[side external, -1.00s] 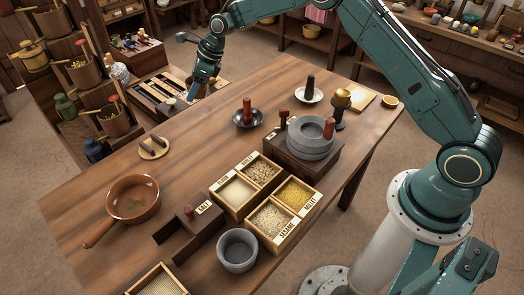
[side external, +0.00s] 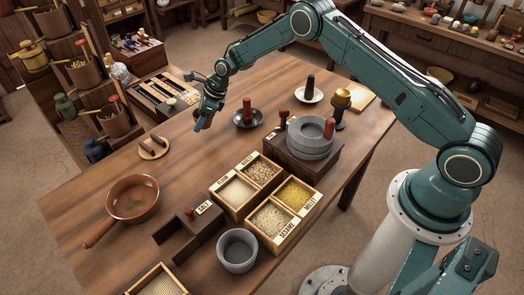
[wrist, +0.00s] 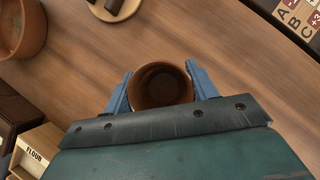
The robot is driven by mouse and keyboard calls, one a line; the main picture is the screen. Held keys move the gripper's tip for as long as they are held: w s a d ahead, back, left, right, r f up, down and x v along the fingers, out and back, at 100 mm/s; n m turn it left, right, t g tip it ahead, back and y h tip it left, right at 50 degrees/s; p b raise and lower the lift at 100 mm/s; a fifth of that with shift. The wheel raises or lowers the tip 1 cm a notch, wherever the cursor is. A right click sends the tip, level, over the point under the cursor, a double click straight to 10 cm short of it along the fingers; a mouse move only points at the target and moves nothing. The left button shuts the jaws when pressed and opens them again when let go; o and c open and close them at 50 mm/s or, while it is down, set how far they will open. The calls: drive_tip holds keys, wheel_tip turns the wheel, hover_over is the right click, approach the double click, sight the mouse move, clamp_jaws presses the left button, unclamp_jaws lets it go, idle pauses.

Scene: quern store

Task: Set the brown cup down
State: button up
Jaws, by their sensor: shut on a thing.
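The brown cup (wrist: 162,84) is between the two blue fingers of my gripper (wrist: 159,72) in the wrist view. The fingers are shut on its sides, and I look down into its open, dark and seemingly empty inside. In the side view my gripper (side external: 203,119) points down over the left far part of the wooden table (side external: 130,165), with only a small brown part of the cup showing at the fingers. I cannot tell whether the cup's base touches the table.
A round wooden board (side external: 153,147) and a brown pan (side external: 133,199) lie to the left and front. A dark bowl with a red-handled pestle (side external: 247,117) stands to the right. The grain boxes (side external: 266,200) are nearer the front. Bare wood surrounds the cup in the wrist view.

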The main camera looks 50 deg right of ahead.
drive_tip(key=shift+f, duration=2)
drive_tip(key=shift+f, duration=0.15)
drive_tip(key=o, duration=1)
drive_tip(key=v, duration=1.2)
drive_tip(key=shift+r, duration=0.25)
